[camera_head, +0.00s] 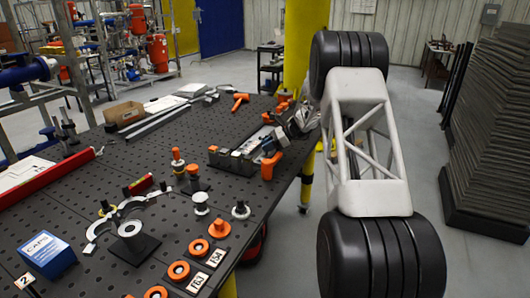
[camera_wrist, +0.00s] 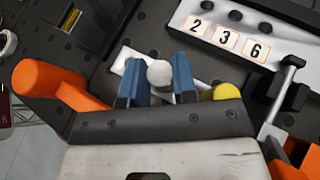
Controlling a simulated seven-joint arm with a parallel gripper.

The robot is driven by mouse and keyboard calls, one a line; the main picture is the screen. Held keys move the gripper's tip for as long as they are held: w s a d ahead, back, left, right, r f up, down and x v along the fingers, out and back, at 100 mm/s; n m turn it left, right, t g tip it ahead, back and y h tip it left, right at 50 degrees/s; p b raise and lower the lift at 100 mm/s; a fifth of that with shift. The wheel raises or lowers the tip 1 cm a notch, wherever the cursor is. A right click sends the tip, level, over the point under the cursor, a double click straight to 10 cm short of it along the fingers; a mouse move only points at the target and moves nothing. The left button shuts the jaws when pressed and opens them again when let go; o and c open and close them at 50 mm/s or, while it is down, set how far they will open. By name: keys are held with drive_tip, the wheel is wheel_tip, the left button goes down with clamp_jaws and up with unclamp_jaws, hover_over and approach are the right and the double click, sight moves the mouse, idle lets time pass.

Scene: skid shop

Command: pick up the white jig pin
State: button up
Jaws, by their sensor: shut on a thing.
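The white jig pin (camera_wrist: 160,74) shows in the wrist view as a round white head between the two blue fingertips of my gripper (camera_wrist: 158,82). My gripper is shut on it, with a finger on each side. The pin's lower part is hidden, so I cannot tell whether it is clear of what lies below. In the head view my gripper (camera_head: 269,147) is low over the right part of the perforated table, and the pin cannot be made out there.
An orange handle (camera_wrist: 48,85) and a yellow piece (camera_wrist: 227,92) are close by. Orange rings (camera_head: 198,249), a blue box (camera_head: 47,255) and other fixtures stand on the black table (camera_head: 150,158).

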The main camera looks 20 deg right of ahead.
wheel_tip(320, 180, up, 10)
idle(0.9)
idle(0.6)
